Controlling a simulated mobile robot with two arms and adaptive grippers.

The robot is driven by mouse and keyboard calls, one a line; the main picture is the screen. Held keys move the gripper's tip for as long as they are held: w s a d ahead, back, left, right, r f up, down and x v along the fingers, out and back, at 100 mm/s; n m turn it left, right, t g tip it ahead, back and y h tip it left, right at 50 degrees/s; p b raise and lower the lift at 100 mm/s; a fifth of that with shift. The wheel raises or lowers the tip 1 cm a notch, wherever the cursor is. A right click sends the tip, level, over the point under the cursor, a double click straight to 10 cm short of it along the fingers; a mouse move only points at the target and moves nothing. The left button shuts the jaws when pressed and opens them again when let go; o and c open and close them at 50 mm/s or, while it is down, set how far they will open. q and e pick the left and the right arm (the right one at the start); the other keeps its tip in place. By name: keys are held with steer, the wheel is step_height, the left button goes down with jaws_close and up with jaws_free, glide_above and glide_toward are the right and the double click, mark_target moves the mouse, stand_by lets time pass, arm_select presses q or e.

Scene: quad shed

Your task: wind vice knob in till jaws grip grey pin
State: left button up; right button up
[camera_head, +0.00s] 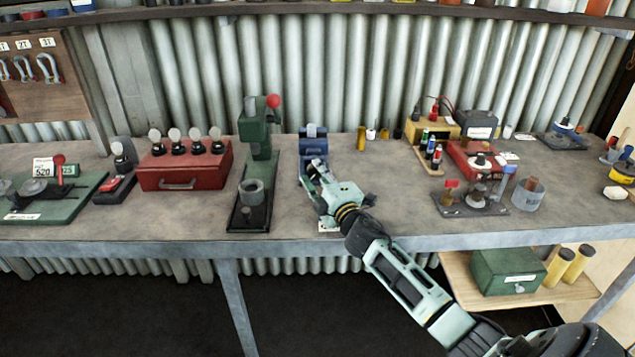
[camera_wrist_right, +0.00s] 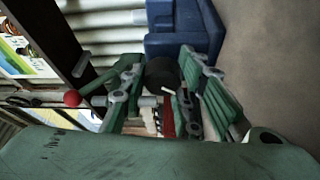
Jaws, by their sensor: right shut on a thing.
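The blue vice (camera_head: 311,147) stands near the back of the bench, right of the green press. A short grey pin (camera_head: 312,130) shows upright at the top of the vice; I cannot tell whether the jaws touch it. My right gripper (camera_head: 317,169) reaches to the front of the vice and covers its knob in the head view. In the right wrist view the blue vice body (camera_wrist_right: 184,43) is at the top, with the dark round knob (camera_wrist_right: 163,73) in front of it. There my right gripper (camera_wrist_right: 163,92) has its fingers shut on the knob. My left gripper is not in view.
The green press (camera_head: 259,140) with a red ball handle stands close on the left. A red box (camera_head: 186,168) with bulbs is farther left. Bare bench lies right of my gripper.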

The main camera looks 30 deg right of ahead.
steer(key=shift+d+r, duration=0.15)
steer(key=shift+r, duration=0.35)
steer(key=o, duration=1)
steer(key=shift+o, duration=0.2)
steer(key=shift+f, duration=0.2)
steer(key=shift+f, duration=0.1)
steer(key=shift+s+f, duration=0.1)
steer(key=shift+s, duration=0.05)
steer(key=shift+s, duration=0.25)
steer(key=s, duration=0.3)
steer(key=s+a, duration=0.1)
steer(key=s, duration=0.3)
steer(key=s+a, duration=0.1)
steer(key=s, duration=0.3)
steer(key=shift+f, duration=0.3)
steer(key=shift+c, duration=0.4)
